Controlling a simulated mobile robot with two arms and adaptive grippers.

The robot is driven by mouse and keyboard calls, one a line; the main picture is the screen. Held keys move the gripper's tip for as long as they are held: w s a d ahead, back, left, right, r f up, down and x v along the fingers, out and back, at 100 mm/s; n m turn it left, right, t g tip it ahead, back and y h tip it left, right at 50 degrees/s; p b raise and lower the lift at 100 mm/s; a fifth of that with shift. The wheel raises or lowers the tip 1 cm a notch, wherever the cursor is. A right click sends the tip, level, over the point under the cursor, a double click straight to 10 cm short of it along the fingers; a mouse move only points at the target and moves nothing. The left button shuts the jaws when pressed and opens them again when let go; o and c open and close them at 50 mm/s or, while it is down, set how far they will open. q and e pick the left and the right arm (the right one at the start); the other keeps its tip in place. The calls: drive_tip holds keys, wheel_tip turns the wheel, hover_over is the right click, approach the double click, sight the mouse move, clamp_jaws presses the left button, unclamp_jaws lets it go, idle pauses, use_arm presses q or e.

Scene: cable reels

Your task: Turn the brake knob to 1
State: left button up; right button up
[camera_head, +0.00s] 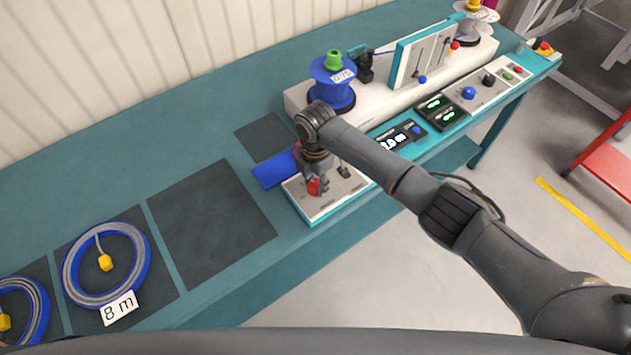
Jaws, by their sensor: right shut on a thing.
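My right gripper (316,186) reaches down over a white panel with teal edges (330,204) at the front of the bench. It is shut on a red handle (314,187) on that panel; the gripper hides most of the handle. A black lever (343,170) stands just right of the gripper. On a control panel further right are a blue knob (468,92) and a black knob (488,80). I cannot read the markings, so I cannot tell which one is the brake knob or its setting. My left gripper is out of view.
A blue reel (332,93) with a green hub stands behind my right arm, and another reel (474,22) stands far right. Displays (398,135) line the bench front. Coiled cables (106,264) lie at left. A dark mat (210,222) is empty.

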sight(315, 184)
drive_tip(key=shift+n+b, duration=0.4)
drive_tip(key=shift+n, duration=1.9)
drive_tip(key=o, duration=1.2)
wheel_tip(315, 184, up, 12)
